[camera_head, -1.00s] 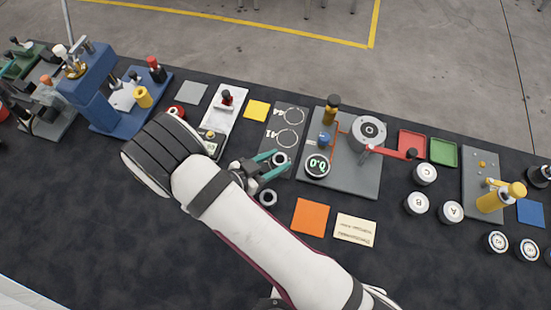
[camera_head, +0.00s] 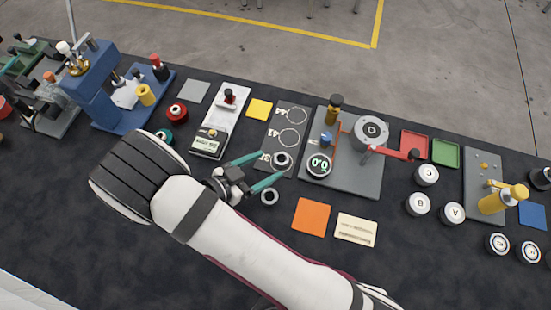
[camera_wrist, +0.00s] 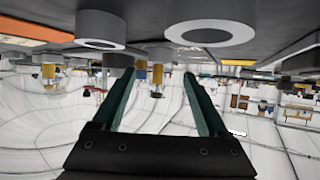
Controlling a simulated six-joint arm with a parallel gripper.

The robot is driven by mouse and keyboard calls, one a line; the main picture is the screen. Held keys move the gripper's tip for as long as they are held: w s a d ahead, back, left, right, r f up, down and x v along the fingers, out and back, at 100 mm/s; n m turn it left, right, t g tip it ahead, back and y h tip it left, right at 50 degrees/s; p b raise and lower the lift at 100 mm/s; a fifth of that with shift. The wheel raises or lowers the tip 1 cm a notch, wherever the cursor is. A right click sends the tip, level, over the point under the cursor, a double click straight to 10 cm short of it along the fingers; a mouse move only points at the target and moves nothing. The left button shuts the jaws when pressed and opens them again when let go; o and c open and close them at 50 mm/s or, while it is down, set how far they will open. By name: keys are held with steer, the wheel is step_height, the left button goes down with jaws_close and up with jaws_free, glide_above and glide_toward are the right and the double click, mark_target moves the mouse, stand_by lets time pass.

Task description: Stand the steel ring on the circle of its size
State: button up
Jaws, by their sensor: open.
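One steel ring (camera_head: 281,160) lies on the lowest circle of the dark card (camera_head: 273,138), covering most of that circle; exact centring is hard to tell. A second steel ring (camera_head: 269,197) lies on the dark mat just below the card. The card's other two white circles are bare. My gripper (camera_head: 273,165) is open and empty, its green fingers spread wide just left of the ring on the card. In the wrist view the open fingers (camera_wrist: 158,75) hold nothing, and two rings, one left (camera_wrist: 101,44) and one right (camera_wrist: 211,36), show beyond the tips.
A grey plate (camera_head: 345,178) with a green-lit dial and a red handle stands right of the card. An orange square (camera_head: 311,216) and a cream label (camera_head: 356,229) lie at lower right. Bare mat surrounds the second ring.

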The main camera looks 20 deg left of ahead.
steer(key=v, duration=0.7)
steer(key=w+d+r+m+g+h, duration=0.1)
steer(key=d+r+g, duration=0.4)
steer(key=d, duration=0.3)
steer(key=w+d+r+m+g+h, duration=0.1)
steer(key=d+r+g, duration=0.35)
steer(key=d, duration=0.35)
steer(key=s+d+r+n+g+y, duration=0.1)
steer(key=s+d+r+n+y, duration=0.1)
steer(key=s+d+r+y, duration=0.4)
steer(key=shift+s+r+n+y, duration=0.4)
steer(key=shift+s+y, duration=1.45)
steer(key=shift+y, duration=0.45)
steer(key=shift+g, duration=0.25)
